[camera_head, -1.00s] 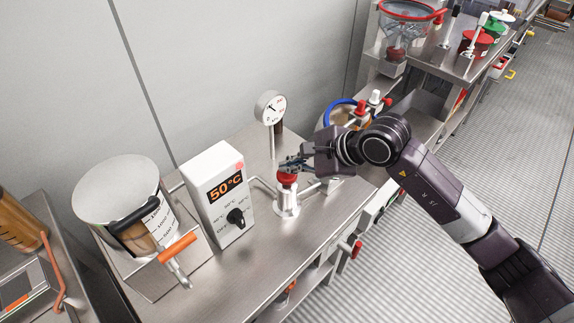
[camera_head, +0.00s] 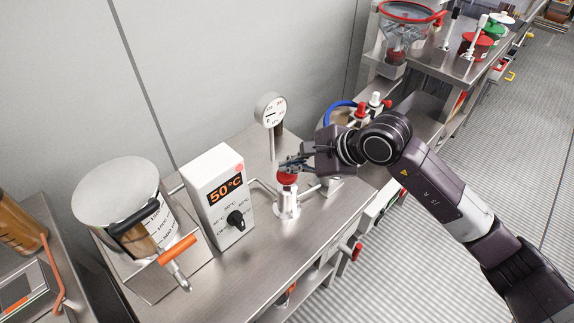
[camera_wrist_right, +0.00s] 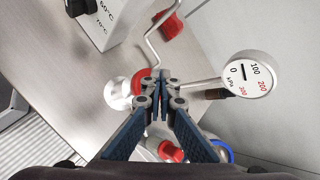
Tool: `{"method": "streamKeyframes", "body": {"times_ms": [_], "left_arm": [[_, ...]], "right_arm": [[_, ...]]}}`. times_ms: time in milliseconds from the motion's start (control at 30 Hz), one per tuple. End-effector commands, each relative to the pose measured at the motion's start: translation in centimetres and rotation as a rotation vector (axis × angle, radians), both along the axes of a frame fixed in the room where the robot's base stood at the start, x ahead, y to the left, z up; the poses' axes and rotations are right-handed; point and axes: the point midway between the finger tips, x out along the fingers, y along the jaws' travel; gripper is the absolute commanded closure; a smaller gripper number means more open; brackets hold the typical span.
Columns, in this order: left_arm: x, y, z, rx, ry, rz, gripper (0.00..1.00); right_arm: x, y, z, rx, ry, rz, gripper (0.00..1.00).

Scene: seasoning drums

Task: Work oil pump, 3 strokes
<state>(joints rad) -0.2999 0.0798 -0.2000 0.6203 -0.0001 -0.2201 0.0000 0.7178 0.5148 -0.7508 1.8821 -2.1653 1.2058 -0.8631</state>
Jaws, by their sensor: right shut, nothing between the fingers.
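The oil pump (camera_head: 287,204) is a small silver cylinder with a red knob (camera_head: 287,179) on top, standing near the front of the steel bench. My right gripper (camera_head: 287,166) is shut and empty, its fingertips right over the red knob. In the right wrist view the shut fingertips (camera_wrist_right: 155,80) partly cover the red knob (camera_wrist_right: 139,84); whether they touch it I cannot tell. A round white pressure gauge (camera_head: 270,110) stands on a post behind the pump. It also shows in the right wrist view (camera_wrist_right: 250,76). My left gripper is not in view.
A white control box (camera_head: 221,190) reading 50 °C stands left of the pump, with pipes between. A lidded vessel (camera_head: 120,195) with an orange-handled valve (camera_head: 176,251) is farther left. Red taps and a blue hose (camera_head: 337,107) lie behind my right wrist. The bench front is clear.

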Motion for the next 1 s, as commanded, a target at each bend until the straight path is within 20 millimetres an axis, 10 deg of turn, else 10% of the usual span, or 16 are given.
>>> {"method": "streamKeyframes", "body": {"times_ms": [1000], "left_arm": [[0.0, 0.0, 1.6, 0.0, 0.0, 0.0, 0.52]], "right_arm": [[0.1, 0.0, 4.2, 0.001, -0.002, 0.0, 1.0]]}}
